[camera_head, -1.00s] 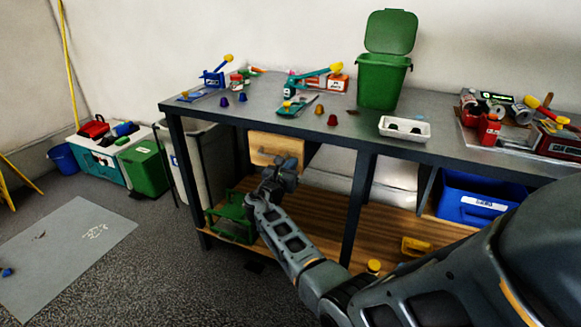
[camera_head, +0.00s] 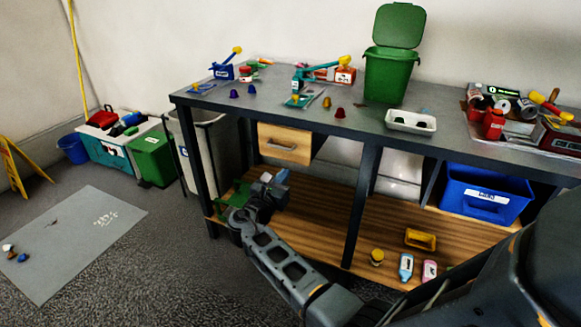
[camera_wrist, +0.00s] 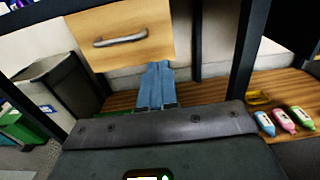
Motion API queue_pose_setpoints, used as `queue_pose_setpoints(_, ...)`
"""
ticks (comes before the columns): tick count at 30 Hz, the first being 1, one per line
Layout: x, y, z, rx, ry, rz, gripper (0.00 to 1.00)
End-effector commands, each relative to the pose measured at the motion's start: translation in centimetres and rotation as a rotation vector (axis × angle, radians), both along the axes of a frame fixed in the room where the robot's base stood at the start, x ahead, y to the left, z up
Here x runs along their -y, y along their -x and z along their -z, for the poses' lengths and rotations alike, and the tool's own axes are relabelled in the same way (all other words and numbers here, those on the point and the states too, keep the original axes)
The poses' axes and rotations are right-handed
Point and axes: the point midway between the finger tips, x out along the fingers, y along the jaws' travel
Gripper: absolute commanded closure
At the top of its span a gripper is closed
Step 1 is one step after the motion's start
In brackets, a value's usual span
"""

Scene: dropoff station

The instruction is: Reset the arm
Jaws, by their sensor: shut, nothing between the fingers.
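My gripper (camera_head: 270,186) is at the end of my arm, low in front of the workbench (camera_head: 340,125) and near its wooden lower shelf (camera_head: 325,220). In the wrist view its two blue-grey fingers (camera_wrist: 156,85) lie side by side, shut with nothing between them. The fingers point toward the space under the wooden drawer (camera_head: 285,143). The drawer also shows above the fingers in the wrist view (camera_wrist: 120,35). In the head view my gripper partly hides a green crate on the shelf.
A blue bin (camera_head: 485,194) is further right. A grey trash can (camera_head: 205,150) stands left of the bench.

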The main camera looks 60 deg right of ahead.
Motion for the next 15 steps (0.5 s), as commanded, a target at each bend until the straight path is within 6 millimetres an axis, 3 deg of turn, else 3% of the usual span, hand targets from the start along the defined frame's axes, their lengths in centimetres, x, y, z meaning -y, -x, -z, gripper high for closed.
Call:
queue_pose_setpoints(6, -1.9, 0.1, 0.0, -0.001, 0.001, 0.0, 1.0)
queue_pose_setpoints(15, -2.2, 0.2, 0.2, 0.003, -0.003, -0.003, 1.0)
